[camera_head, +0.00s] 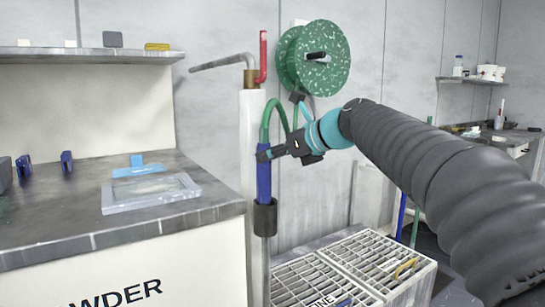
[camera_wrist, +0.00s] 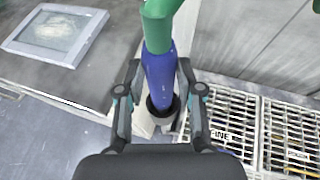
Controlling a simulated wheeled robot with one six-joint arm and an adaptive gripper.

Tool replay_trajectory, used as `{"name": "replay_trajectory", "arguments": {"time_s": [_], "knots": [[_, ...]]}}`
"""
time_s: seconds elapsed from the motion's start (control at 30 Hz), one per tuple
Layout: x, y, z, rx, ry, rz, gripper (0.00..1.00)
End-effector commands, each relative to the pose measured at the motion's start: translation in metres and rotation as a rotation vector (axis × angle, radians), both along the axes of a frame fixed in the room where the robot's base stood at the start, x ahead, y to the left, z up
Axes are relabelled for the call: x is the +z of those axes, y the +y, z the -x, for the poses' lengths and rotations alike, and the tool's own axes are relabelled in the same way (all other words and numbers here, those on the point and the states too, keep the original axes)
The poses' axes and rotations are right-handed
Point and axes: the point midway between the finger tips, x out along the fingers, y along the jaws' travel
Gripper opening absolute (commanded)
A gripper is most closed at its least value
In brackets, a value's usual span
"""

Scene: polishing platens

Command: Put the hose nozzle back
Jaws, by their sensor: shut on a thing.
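The hose nozzle is a blue tube (camera_head: 264,182) on a green hose, upright beside a white post (camera_head: 252,135). My gripper (camera_head: 268,153) is shut on the nozzle's upper part, coming from the right. In the wrist view the blue nozzle (camera_wrist: 160,72) stands between the two fingers of my gripper (camera_wrist: 157,74). A dark cup-like holder (camera_head: 265,218) is fixed on the post, and the nozzle's lower end meets its top opening. The holder's rim (camera_wrist: 153,108) also shows around the nozzle's end in the wrist view. How deep the end sits is hidden.
A green hose reel (camera_head: 322,57) hangs on the wall behind. A counter (camera_head: 190,212) with a clear tray (camera_head: 150,193) is at left. White slatted racks (camera_head: 345,262) stand low at right of the post.

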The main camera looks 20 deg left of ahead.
Motion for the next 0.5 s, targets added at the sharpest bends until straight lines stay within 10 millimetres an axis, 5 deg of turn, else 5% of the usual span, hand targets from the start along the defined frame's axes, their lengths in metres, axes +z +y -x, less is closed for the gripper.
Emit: {"name": "replay_trajectory", "arguments": {"time_s": [0.17,0.2,0.3,0.5], "knots": [[-0.0029,-0.0002,0.0001,0.0,0.001,0.0,0.0],[-0.004,-0.0001,0.0,0.0,0.001,0.001,0.39],[-0.0035,-0.0001,-0.0001,0.0,0.001,0.001,0.61],[-0.0035,-0.0002,-0.0002,0.0,0.001,0.001,0.61]]}}
